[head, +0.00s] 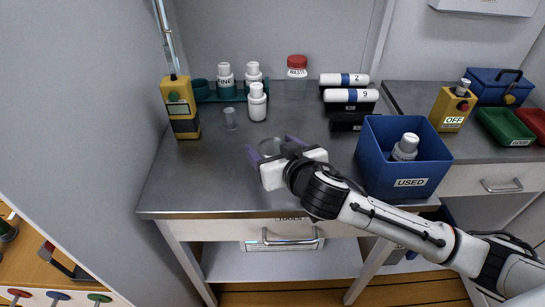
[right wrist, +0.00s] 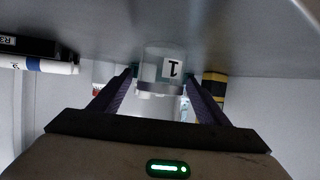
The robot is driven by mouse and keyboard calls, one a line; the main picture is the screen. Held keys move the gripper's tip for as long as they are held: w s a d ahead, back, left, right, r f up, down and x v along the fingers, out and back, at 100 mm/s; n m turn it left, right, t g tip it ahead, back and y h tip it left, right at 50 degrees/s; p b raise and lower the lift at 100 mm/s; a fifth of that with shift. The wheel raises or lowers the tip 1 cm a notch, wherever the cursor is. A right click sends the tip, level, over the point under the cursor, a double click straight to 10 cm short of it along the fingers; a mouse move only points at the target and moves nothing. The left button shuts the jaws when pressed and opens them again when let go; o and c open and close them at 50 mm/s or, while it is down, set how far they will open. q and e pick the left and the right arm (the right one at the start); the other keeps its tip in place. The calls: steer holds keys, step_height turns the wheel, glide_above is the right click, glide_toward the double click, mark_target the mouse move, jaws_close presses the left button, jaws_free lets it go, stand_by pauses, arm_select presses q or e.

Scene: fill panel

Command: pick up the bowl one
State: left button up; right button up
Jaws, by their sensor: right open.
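A clear glass bowl (head: 270,145) stands on the grey bench top near its middle. The gripper and fingers hide part of the bowl in the head view. My left gripper is out of view.
A small clear cup (head: 230,118) and a white bottle (head: 257,102) stand behind. A yellow device (head: 181,108) is at left. A blue USED bin (head: 374,165) stands close to my right arm. The bench's front left is clear.

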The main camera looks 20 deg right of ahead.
steer(key=c, duration=1.2)
